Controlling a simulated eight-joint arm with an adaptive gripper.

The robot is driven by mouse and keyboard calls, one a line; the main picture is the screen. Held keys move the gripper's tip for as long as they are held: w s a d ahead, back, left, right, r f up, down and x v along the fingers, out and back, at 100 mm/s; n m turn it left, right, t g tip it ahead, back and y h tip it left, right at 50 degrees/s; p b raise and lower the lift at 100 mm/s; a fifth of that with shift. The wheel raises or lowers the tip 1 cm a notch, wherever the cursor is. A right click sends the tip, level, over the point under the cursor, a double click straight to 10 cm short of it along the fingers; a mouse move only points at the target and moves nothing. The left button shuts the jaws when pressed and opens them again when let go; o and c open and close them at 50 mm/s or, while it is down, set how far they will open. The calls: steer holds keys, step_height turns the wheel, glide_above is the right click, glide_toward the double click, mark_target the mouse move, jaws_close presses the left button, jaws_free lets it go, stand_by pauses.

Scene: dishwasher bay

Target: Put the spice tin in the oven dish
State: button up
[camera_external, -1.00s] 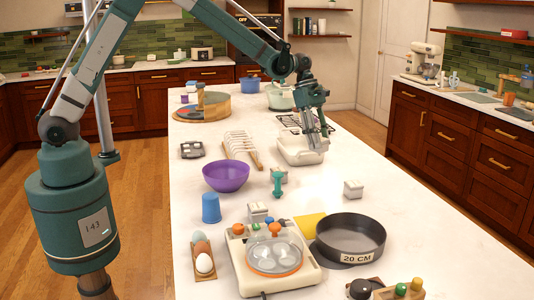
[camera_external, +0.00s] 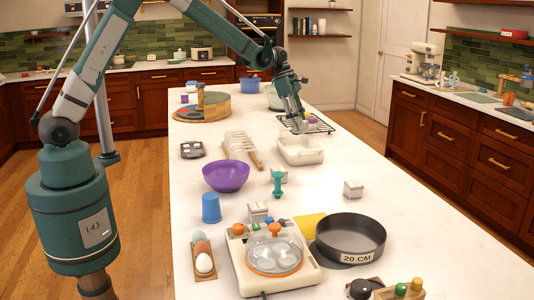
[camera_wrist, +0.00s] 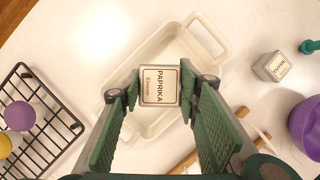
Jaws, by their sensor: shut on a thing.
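A spice tin (camera_wrist: 160,86) labelled PAPRIKA is held between the fingertips of my gripper (camera_wrist: 160,88), which is shut on its two sides. The white oven dish (camera_wrist: 215,27) is behind the tin in the wrist view, so the tin appears over the dish's open inside. In the external view my gripper (camera_external: 298,118) points down above the far side of the oven dish (camera_external: 301,158). The tin is small there and partly hidden by the fingers. Its height above the dish floor is hard to tell.
A black wire rack (camera_wrist: 38,120) with round items lies beside the dish. Another spice tin (camera_wrist: 270,66), a purple bowl (camera_external: 226,176), a teal dumbbell-shaped item (camera_external: 278,184) and a wooden plate rack (camera_external: 242,150) are nearby. The counter right of the dish is mostly clear.

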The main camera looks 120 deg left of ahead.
steer(key=shift+f, duration=0.1)
steer(key=shift+f, duration=3.05)
steer(key=shift+f, duration=1.85)
steer(key=shift+f, duration=0.15)
steer(key=o, duration=1)
steer(key=shift+v, duration=6.15)
